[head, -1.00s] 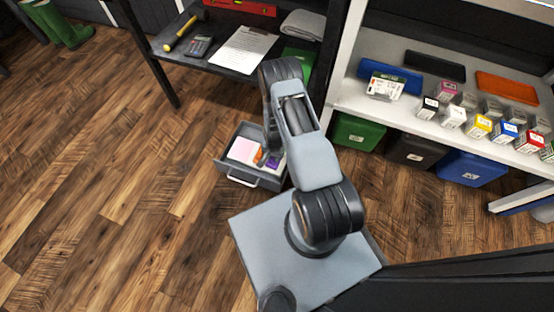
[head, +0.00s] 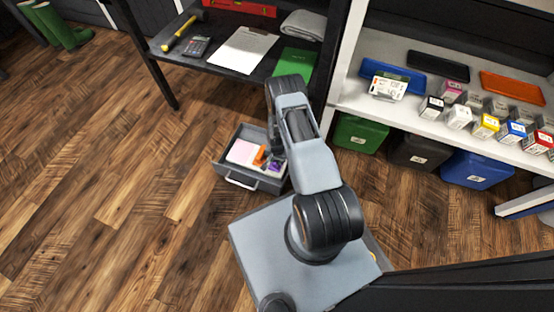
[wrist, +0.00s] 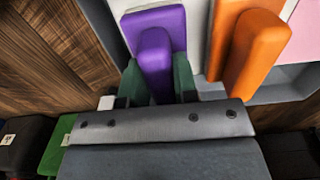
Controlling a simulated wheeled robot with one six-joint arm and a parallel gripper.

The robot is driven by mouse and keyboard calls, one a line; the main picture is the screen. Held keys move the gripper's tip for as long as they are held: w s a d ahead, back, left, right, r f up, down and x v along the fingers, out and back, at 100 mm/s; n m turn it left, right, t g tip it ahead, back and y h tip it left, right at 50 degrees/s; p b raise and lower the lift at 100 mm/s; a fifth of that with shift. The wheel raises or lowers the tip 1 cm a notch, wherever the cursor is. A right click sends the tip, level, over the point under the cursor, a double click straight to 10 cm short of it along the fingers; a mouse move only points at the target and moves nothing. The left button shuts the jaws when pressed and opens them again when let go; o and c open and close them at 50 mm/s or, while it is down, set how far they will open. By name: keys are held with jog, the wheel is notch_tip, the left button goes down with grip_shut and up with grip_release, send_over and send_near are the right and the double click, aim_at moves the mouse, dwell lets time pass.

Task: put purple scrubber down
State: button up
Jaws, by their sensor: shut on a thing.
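The purple scrubber (wrist: 155,30) is between the two dark green fingers of my gripper (wrist: 158,82) in the wrist view; the gripper is shut on its handle. In the head view the purple scrubber (head: 274,166) shows at the right inside of the open grey drawer (head: 232,177), beside my arm. An orange scrubber (wrist: 262,40) lies just right of it in the wrist view, apart from it; it also shows in the head view (head: 260,155). I cannot tell whether the purple scrubber touches the drawer floor. My gripper is mostly hidden behind my arm in the head view.
A pink pad (head: 242,151) lies in the drawer's left part. A dark desk (head: 215,68) with a clipboard and green folder stands behind. Right is a white shelf (head: 420,118) with small boxes and trays, bins below.

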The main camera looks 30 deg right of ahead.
jog(key=shift+f, duration=0.2)
jog(key=o, duration=1)
jog(key=shift+r, duration=0.1)
jog(key=shift+c, duration=0.2)
